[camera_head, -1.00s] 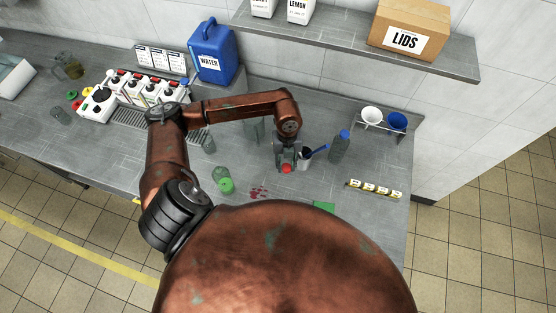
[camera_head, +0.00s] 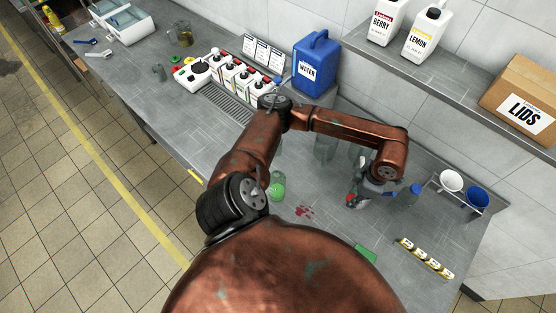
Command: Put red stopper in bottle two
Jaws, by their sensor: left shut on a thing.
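My left gripper (camera_head: 360,190) reaches over the grey worktop from the left, at the right half of the counter. It is shut on a small red stopper (camera_head: 351,200), which shows at its fingertips. Clear glass bottles (camera_head: 325,148) stand behind the arm, partly hidden by it. I cannot read a number on any bottle, so I cannot tell which is bottle two. My right gripper is not in view.
Red spots (camera_head: 305,211), a green pad (camera_head: 365,254) and a yellow-black strip (camera_head: 424,259) lie in front. A blue water jug (camera_head: 317,62) stands behind.

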